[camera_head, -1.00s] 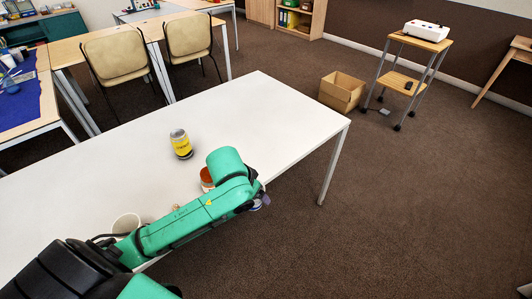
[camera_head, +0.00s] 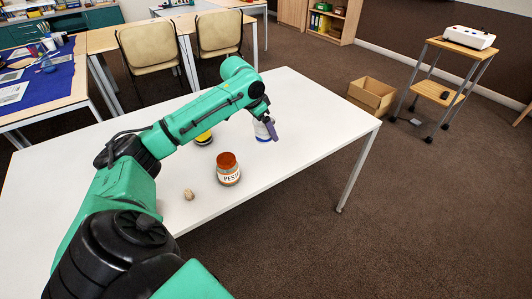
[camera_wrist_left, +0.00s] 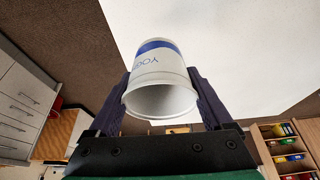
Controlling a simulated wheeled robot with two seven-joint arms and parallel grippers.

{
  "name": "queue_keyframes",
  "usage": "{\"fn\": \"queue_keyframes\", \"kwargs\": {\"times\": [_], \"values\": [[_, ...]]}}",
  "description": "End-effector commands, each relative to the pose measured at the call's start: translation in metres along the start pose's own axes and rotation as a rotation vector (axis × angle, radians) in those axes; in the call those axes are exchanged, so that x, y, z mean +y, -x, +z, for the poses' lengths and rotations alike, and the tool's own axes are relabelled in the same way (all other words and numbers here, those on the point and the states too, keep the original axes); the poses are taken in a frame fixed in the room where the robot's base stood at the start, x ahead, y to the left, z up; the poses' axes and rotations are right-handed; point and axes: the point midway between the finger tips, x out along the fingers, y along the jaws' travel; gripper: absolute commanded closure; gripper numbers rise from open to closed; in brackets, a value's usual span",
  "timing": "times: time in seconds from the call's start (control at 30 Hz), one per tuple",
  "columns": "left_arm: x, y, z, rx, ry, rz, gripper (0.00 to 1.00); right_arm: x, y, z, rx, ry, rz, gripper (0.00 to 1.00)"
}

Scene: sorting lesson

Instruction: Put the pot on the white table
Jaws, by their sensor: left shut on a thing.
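The pot is a white yogurt pot (camera_head: 263,133) with a blue band, seen over the far right part of the white table (camera_head: 310,118) in the head view. My left gripper (camera_head: 270,128) is shut on it. In the left wrist view the pot (camera_wrist_left: 160,68) sits between the two dark fingers of the left gripper (camera_wrist_left: 160,100), its open, empty-looking mouth towards the camera. I cannot tell whether the pot touches the table. My right gripper is not in view.
A pesto jar (camera_head: 228,172) with an orange-brown lid stands on the table, with a small beige object (camera_head: 189,194) nearby. A yellow can (camera_head: 204,138) is mostly hidden behind my arm. The table's right end is clear. A cardboard box (camera_head: 372,95) lies on the floor beyond.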

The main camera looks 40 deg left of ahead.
Motion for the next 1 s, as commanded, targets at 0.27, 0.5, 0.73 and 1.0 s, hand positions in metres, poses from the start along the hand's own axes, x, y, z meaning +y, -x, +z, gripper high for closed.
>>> {"fn": "queue_keyframes", "kwargs": {"times": [0.27, 0.5, 0.73, 1.0], "values": [[0.001, -0.060, 0.025, 0.000, 0.001, 0.001, 0.67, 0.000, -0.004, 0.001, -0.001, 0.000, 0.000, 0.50], [0.001, -0.097, 0.040, 0.001, 0.000, 0.000, 0.67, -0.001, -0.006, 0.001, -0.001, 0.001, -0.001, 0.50], [0.001, -0.098, 0.040, 0.002, -0.001, -0.001, 0.00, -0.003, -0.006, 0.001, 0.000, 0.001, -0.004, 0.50], [0.001, -0.096, 0.040, 0.002, 0.000, -0.001, 0.00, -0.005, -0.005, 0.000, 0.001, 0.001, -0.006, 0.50]]}}
